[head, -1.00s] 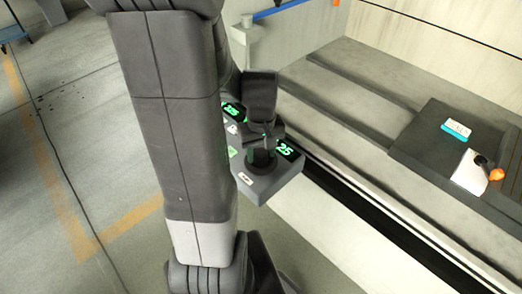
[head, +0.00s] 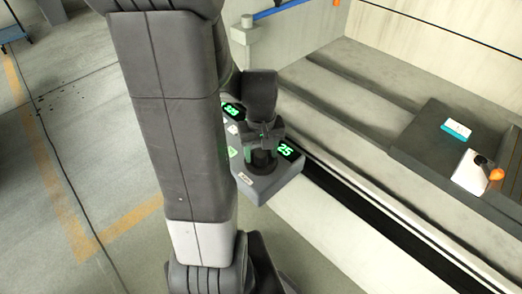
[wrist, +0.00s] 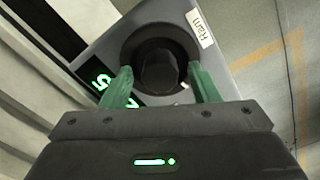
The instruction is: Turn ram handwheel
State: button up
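The ram handwheel is a dark round knob (wrist: 160,62) on a grey control box, beside a white label reading "Ram" (wrist: 200,28) in the wrist view. In the head view the handwheel (head: 262,161) shows just below my gripper (head: 262,138). In the wrist view the two green fingers of my gripper (wrist: 159,80) stand apart on either side of the knob. A gap seems to show between the fingers and the knob's middle, so the gripper looks open around it. A green display reads 25 (head: 286,150); my left finger partly hides it in the wrist view.
The grey control box (head: 270,188) has a second green display (head: 232,110), partly behind my arm. To the right are pale machine ledges and a dark block (head: 425,135) with a blue-and-white item (head: 457,128) and a white piece with an orange knob (head: 496,174). Open floor lies left.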

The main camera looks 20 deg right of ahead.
aim_at(261, 153)
jog(key=shift+r, duration=0.1)
notch_tip(261, 153, up, 14)
jog(key=p, duration=0.1)
jog(key=shift+f, duration=0.2)
jog(key=shift+f, duration=0.1)
dwell(0.5)
notch_tip(261, 153, down, 14)
jog(key=shift+r+b, duration=0.1)
jog(key=shift+b, duration=0.45)
jog(key=shift+r+n, duration=0.1)
jog(key=shift+n, duration=0.2)
